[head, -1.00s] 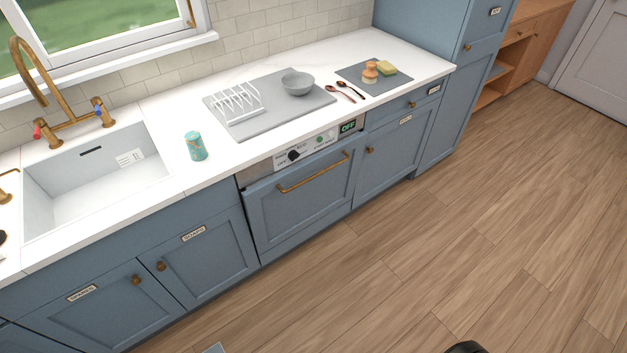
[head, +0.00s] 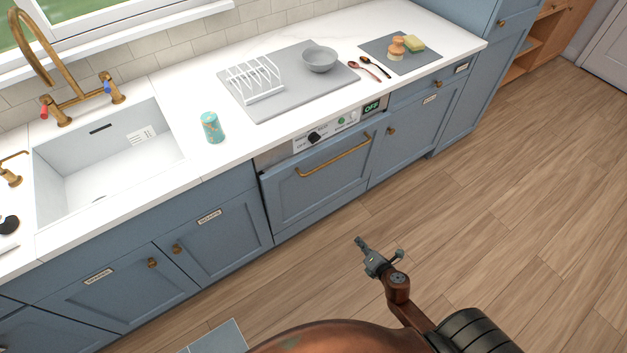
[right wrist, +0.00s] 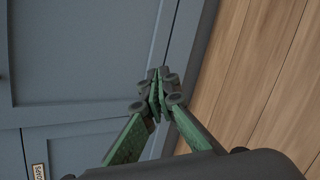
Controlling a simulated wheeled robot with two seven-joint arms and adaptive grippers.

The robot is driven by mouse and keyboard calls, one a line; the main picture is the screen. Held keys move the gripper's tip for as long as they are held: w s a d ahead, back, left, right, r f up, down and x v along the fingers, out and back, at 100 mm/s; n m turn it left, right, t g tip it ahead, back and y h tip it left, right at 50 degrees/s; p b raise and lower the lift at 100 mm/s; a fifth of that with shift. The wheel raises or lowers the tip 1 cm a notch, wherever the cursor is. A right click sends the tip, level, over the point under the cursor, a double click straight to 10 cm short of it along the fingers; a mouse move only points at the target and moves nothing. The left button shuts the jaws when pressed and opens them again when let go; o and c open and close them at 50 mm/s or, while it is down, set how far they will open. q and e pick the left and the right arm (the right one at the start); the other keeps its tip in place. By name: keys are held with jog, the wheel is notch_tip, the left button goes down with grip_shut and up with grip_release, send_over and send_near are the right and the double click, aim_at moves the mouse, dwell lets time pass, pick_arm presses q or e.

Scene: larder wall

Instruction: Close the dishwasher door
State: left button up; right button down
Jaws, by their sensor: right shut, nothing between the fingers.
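The dishwasher (head: 318,178) has a blue panelled door with a long brass handle (head: 334,156), under a control strip with a black dial and an OFF display (head: 371,107). The door is upright or nearly so; its top edge seems to stand slightly forward of the strip, but I cannot tell the gap exactly. My right gripper (head: 362,246) is shut and empty, out over the floor in front of the dishwasher and apart from it. In the right wrist view its green-sided fingers (right wrist: 157,88) meet before blue fronts (right wrist: 80,60). My left gripper is out of view.
A sink (head: 110,160) is left. Wooden floor (head: 480,190) is clear at right.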

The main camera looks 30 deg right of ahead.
jog(key=w+a+r+n+t+y, duration=0.15)
jog(key=w+a+r+n, duration=0.25)
jog(key=r+n, duration=0.55)
jog(key=w+a+r+n+t+y, duration=0.1)
jog(key=w+a+r+n+t, duration=0.25)
jog(key=r, duration=1.15)
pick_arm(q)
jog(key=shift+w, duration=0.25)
pick_arm(e)
jog(key=w+a+f, duration=0.1)
jog(key=w+f, duration=0.1)
jog(key=w, duration=1.1)
jog(key=shift+a, duration=0.4)
